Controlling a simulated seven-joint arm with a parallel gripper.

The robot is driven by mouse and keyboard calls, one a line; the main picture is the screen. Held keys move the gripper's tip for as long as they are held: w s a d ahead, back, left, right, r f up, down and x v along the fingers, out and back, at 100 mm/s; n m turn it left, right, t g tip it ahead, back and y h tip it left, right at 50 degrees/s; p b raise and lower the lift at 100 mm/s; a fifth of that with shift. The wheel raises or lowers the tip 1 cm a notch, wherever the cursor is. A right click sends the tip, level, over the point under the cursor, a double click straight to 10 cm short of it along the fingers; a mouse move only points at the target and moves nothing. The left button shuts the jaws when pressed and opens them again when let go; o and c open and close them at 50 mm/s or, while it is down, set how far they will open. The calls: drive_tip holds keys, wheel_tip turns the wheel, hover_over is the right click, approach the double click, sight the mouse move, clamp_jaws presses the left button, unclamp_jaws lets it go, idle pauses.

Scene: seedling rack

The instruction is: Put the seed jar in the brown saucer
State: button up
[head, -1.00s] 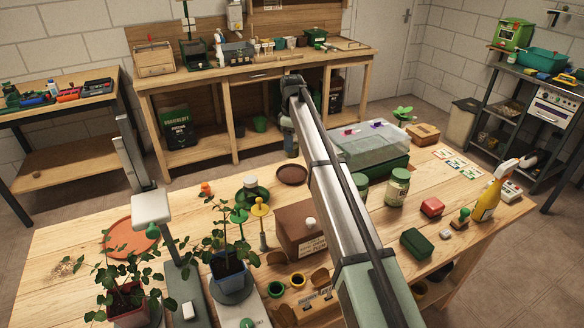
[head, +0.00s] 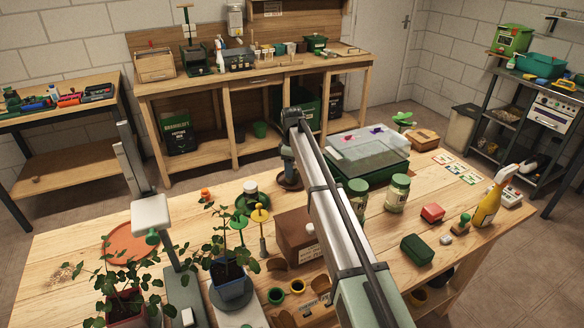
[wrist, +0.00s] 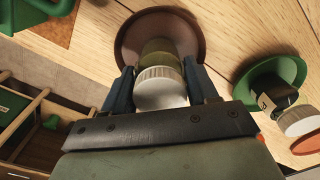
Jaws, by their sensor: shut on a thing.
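The seed jar (wrist: 162,88) has a pale ribbed lid and an olive body, seen from above in the wrist view. My gripper (wrist: 159,84) is shut on it, with one dark finger on each side. The brown saucer (wrist: 129,42) lies beyond and beneath the jar, and the jar overlaps its middle. Whether the jar's base touches the saucer is hidden. In the head view the brown saucer (head: 284,186) is partly covered by my gripper (head: 289,178), and I cannot make out the jar there.
A green saucer (wrist: 247,76) holding another white-lidded jar (wrist: 298,120) is beside the brown one. The clear-lidded propagator (head: 368,150) stands right of my arm in the head view. A brown box (head: 294,232) and two green jars (head: 398,193) are nearby.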

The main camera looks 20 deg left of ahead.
drive_tip(key=shift+f, duration=0.15)
drive_tip(key=o, duration=1.1)
drive_tip(key=shift+o, duration=0.2)
wheel_tip(320, 180, up, 12)
drive_tip(key=shift+r, duration=0.2)
